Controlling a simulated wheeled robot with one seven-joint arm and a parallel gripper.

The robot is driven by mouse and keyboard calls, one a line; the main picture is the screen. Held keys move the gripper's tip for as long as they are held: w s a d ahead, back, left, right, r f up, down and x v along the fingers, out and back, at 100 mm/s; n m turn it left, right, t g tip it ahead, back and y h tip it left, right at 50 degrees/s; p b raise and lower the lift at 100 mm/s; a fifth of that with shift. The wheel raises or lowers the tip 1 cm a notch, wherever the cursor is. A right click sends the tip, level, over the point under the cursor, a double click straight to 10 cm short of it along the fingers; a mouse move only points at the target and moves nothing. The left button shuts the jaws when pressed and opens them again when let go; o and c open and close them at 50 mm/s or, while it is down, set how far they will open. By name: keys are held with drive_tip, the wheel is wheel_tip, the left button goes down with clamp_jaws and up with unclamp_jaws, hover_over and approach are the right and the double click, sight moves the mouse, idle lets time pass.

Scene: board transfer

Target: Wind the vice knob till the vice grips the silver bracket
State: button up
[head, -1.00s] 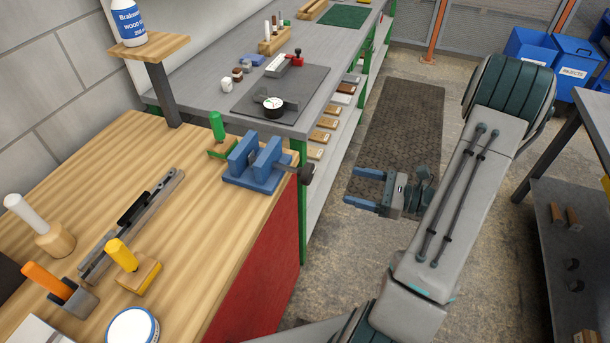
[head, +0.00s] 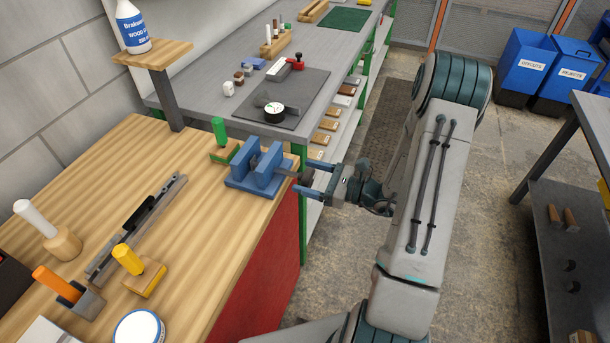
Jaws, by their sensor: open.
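The blue vice (head: 238,184) sits at the right edge of the wooden bench, with a gap between its two jaws. A small grey piece, which looks like the silver bracket (head: 254,162), shows between the jaws, mostly hidden; I cannot tell whether both jaws touch it. The dark vice knob (head: 303,177) sticks out to the right, past the bench edge. My gripper (head: 305,180) is open and level with the knob, one blue finger on its far side and one on its near side. I cannot tell whether the fingers touch the knob.
A green-handled tool (head: 219,132) stands just behind the vice. A yellow-handled tool (head: 127,257), a long metal rail (head: 135,230) and a round tin (head: 138,328) are on the wooden bench (head: 200,240). A grey bench (head: 200,105) lies beyond.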

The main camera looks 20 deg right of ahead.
drive_tip(key=shift+w+a, duration=0.1)
drive_tip(key=c, duration=0.9)
drive_tip(key=shift+a, duration=0.25)
drive_tip(key=shift+c, duration=0.3)
drive_tip(key=shift+d, duration=0.15)
drive_tip(key=shift+w+d+r+m+p, duration=0.1)
drive_tip(key=shift+m+p, duration=0.4)
drive_tip(key=shift+m, duration=0.25)
drive_tip(key=shift+d+m+p, duration=0.1)
drive_tip(key=shift+m+p, duration=0.4)
drive_tip(key=shift+m, duration=0.25)
drive_tip(key=shift+w+d+m+p, duration=0.1)
drive_tip(key=shift+m+p, duration=0.85)
drive_tip(key=shift+m, duration=0.85)
